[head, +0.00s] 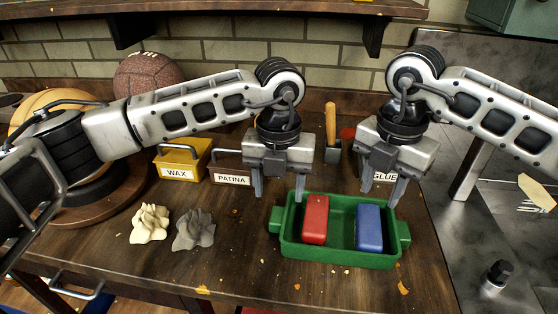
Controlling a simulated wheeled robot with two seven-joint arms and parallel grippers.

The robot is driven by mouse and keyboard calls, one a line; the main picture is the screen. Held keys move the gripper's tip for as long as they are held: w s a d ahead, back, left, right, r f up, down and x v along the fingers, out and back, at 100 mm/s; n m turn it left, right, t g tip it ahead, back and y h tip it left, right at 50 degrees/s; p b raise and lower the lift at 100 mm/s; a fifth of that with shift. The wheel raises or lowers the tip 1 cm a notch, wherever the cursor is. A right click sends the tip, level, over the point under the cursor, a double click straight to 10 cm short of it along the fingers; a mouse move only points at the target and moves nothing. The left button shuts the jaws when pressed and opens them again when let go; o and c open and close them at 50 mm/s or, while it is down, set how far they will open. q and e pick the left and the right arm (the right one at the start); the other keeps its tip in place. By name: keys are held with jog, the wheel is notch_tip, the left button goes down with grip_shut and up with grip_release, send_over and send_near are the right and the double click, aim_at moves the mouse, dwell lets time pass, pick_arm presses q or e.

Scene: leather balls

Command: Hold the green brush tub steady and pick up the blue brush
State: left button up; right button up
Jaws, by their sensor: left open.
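The green brush tub (340,258) sits near the front right of the wooden bench, with a handle lug at each end. A red brush (315,218) lies in its left part and the blue brush (369,228) in its right part. My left gripper (279,188) is open and empty, pointing down above the tub's back left corner. My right gripper (381,196) has its fingers apart with nothing between them, at the tub's back right, just behind and above the blue brush. I cannot tell whether either gripper touches the tub.
A yellow wax box (182,163), a patina label (232,180) and a glue label (385,176) stand behind. A beige cloth (151,223) and grey cloth (194,231) lie left of the tub. A wooden-handled tool (331,125) stands at the back. The bench front is mostly clear.

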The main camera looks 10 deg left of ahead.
aim_at(370, 223)
pick_arm(q)
notch_tip(370, 223, down, 7)
jog(key=shift+f, duration=0.1)
jog(key=shift+c, duration=0.4)
jog(key=c, duration=1)
grip_shut()
pick_arm(e)
jog(key=o, duration=0.3)
jog(key=shift+o, duration=0.2)
jog(key=n, duration=0.6)
jog(key=shift+w+d+r+n, duration=0.1)
jog(key=shift+d+r+n, duration=0.1)
jog(key=shift+r+n, duration=0.1)
jog(key=f, duration=1.1)
jog(key=shift+a+f, duration=0.2)
